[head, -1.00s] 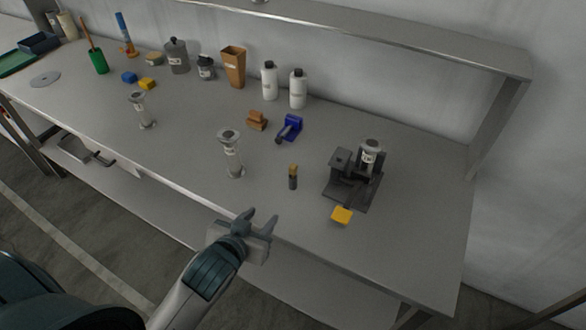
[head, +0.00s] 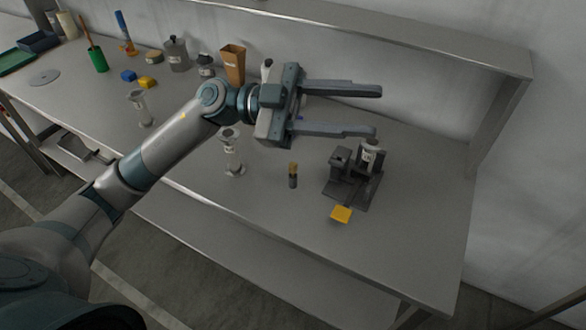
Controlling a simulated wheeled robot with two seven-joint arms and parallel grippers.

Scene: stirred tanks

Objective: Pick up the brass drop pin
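A small upright piece with a brass-coloured top (head: 293,169) and a dark grey lower part stands on the bench, left of a dark metal fixture (head: 346,190). It looks like the brass drop pin, but it is too small to be sure. My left gripper (head: 378,111) is open and empty, raised above the bench with its fingers pointing right. Its lower finger overlaps the top of the cylinder in the fixture in the picture. The gripper hides the blue clamp-like item and most of the white bottles. My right gripper is not in view.
A clear flanged cylinder (head: 232,153) stands left of the brass-topped piece, another (head: 140,108) further left. A shelf (head: 400,35) overhangs the back. The bench's front right is clear.

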